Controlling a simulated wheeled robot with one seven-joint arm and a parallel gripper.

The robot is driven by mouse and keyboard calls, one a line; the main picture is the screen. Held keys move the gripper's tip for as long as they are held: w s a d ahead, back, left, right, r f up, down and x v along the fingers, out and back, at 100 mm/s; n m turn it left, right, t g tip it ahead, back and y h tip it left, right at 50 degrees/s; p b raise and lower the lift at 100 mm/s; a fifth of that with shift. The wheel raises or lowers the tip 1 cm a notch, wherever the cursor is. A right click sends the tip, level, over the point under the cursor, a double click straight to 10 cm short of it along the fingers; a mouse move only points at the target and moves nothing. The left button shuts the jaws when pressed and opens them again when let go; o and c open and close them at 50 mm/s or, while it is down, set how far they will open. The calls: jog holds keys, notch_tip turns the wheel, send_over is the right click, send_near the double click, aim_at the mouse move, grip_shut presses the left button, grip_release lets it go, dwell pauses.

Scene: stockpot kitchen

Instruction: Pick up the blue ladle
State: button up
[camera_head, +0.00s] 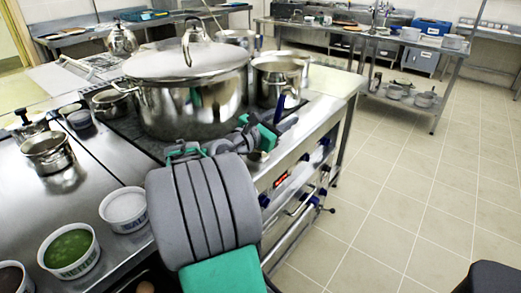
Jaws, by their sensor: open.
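A blue handle (280,108), which looks like that of the blue ladle, stands tilted beside the large steel stockpot. Its lower part is hidden behind my gripper, and I cannot clearly make out the bowl. My gripper (277,129) is open at the stove's front right edge. It is close to the blue handle in the picture. I cannot tell whether the handle lies between the fingers or behind them. My grey and green arm hides part of the stove front.
The lidded stockpot (190,108) stands just left of my gripper, with an open steel pot (281,77) behind. Tubs of white (124,208) and green food (69,250) stand at lower left. Open tiled floor (420,190) lies to the right.

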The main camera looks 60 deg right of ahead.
jog(key=shift+c, duration=0.5)
grip_shut()
dwell(0.9)
